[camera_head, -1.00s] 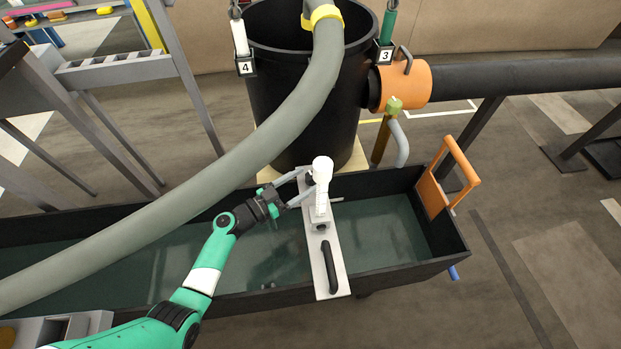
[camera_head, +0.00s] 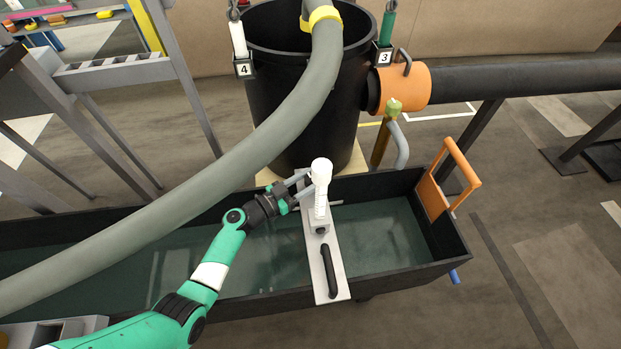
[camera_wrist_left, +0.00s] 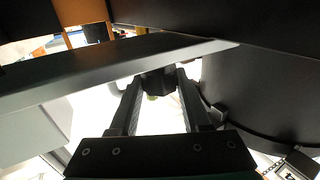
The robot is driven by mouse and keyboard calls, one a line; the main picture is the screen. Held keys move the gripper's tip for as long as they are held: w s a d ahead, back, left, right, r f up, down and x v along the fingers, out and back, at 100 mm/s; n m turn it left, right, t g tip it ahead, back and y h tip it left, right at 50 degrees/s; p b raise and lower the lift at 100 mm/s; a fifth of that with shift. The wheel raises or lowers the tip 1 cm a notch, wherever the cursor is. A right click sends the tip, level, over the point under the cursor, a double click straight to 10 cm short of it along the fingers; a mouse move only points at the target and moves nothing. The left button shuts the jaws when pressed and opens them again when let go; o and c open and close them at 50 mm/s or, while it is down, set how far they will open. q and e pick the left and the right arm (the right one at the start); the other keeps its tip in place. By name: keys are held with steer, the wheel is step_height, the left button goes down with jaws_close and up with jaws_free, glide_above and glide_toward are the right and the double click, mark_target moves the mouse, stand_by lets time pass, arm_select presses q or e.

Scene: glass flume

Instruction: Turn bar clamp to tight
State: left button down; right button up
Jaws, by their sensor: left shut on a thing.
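A grey bar (camera_head: 316,262) lies across the black-walled flume, with a black handle (camera_head: 329,270) on its near part. My left gripper (camera_head: 305,182) is at the left side of the bar's far part, behind and beside the probe. In the left wrist view its two fingers (camera_wrist_left: 158,88) are shut on a dark knob (camera_wrist_left: 157,80), apparently the bar clamp's. The head view mostly hides this knob behind the fingers and probe. My right gripper is not in view.
A thick grey hose (camera_head: 230,165) passes over the flume, left of my left arm, up to a black barrel (camera_head: 290,110). An orange gate with a handle (camera_head: 435,190) stands at the flume's right end. Water right of the bar is clear of objects.

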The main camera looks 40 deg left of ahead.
arm_select(q)
steer(key=shift+d+n+y, duration=0.1)
steer(key=shift+n+y, duration=0.5)
steer(key=shift+y, duration=0.3)
steer(key=shift+n+y, duration=1)
steer(key=shift+y, duration=0.6)
steer(key=shift+c, duration=1.9)
jaws_free()
steer(key=s+d, duration=0.1)
steer(key=s, duration=1)
steer(key=shift+s+p, duration=0.3)
